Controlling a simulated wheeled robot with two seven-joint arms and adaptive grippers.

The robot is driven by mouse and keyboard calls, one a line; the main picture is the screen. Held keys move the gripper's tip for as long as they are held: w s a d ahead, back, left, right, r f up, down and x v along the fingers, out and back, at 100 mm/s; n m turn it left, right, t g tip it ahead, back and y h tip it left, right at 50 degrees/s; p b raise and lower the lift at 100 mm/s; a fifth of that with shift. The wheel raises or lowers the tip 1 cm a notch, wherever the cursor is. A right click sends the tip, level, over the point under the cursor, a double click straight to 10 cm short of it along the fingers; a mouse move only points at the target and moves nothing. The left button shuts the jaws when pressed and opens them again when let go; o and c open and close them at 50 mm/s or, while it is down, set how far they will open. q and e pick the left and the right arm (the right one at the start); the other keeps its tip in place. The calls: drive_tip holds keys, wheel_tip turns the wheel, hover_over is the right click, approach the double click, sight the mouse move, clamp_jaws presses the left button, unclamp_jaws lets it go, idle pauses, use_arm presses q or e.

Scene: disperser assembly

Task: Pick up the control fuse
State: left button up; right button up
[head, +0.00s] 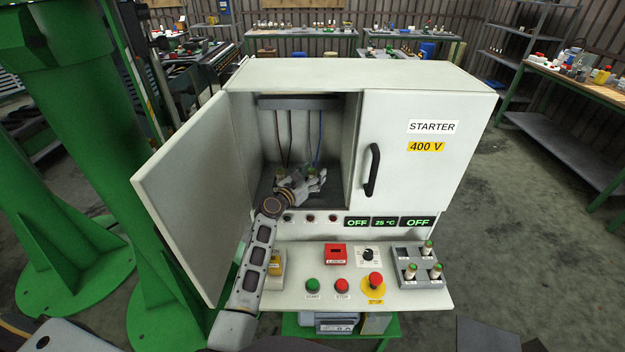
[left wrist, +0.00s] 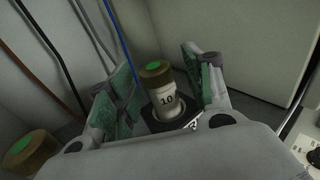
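A fuse marked 10 (left wrist: 164,102), with a brown cap and a green top, stands upright in a dark square holder (left wrist: 178,120) inside the open cabinet. My left gripper (head: 310,182) is inside the cabinet's left compartment. In the left wrist view my left gripper (left wrist: 160,88) is open, with one green-padded finger on each side of the fuse. A gap shows between the fuse and the right finger; contact on the left is unclear. A second brown-capped fuse (left wrist: 30,150) stands at the lower left. My right gripper is not in view.
The open cabinet door (head: 195,185) stands to the left of my arm, and the closed STARTER door (head: 425,150) is on the right. Wires hang at the compartment's back. The front panel has buttons and a grey rack (head: 405,252) with fuses.

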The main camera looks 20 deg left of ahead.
use_arm(q)
clamp_jaws()
drive_tip(key=shift+r, duration=0.2)
idle(0.3)
